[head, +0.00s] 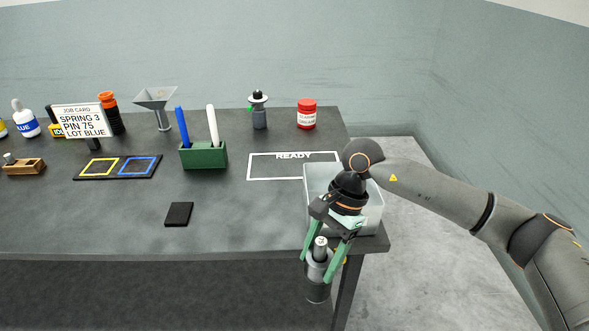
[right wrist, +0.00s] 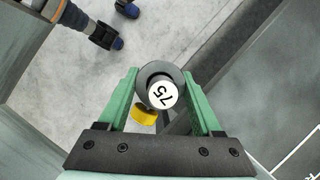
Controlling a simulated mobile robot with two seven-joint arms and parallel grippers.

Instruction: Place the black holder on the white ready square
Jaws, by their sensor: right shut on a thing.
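The black holder (head: 318,284) is a dark upright cylinder with a lighter pin in its top. My right gripper (head: 328,246) has its green fingers shut on it, in front of the table's right front edge. In the right wrist view the holder (right wrist: 146,75) sits between the fingers (right wrist: 160,95), seen from above, and its pin's white end reads 75. A yellow part shows beside it. The white ready square (head: 249,166) is an outlined rectangle marked READY at the table's right back. It is empty where seen; its right end is partly hidden.
A pale open bin (head: 372,213) stands at the table's right edge, behind my right gripper. A black block (head: 178,214) lies in front.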

